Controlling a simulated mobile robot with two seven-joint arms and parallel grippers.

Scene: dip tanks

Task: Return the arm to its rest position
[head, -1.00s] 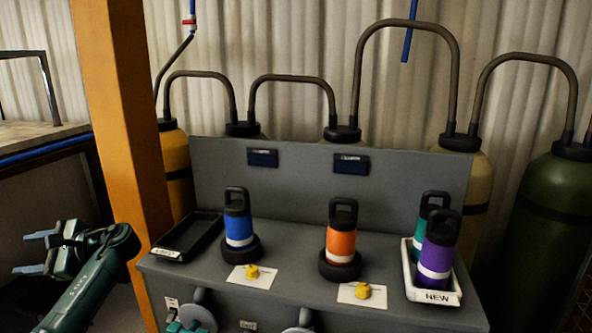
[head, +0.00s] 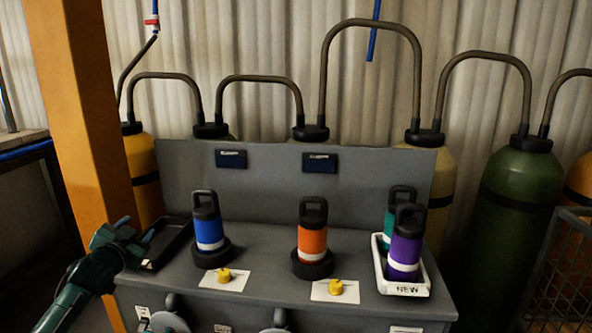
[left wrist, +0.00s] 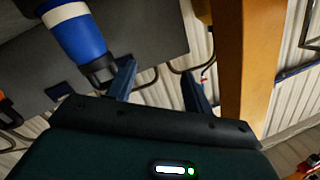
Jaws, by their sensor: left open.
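My left gripper (head: 136,229) is at the left end of the grey bench (head: 262,284), in front of the black tray (head: 182,250) in the head view. Its jaws are apart with nothing between them, and part of the tray is hidden behind it. The left wrist view shows both fingers (left wrist: 158,80) spread, with the blue bottle (left wrist: 82,35) beyond and to the left of them. In the head view the blue bottle (head: 208,224) stands upright in a black ring holder, apart from the gripper. My right gripper is not in view.
An orange bottle (head: 312,238) stands in another holder. A white tray (head: 404,289) holds a purple bottle (head: 405,248) and a teal one (head: 389,222). An orange post (head: 83,150) rises close beside my left arm. Gas cylinders (head: 521,190) stand behind the bench.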

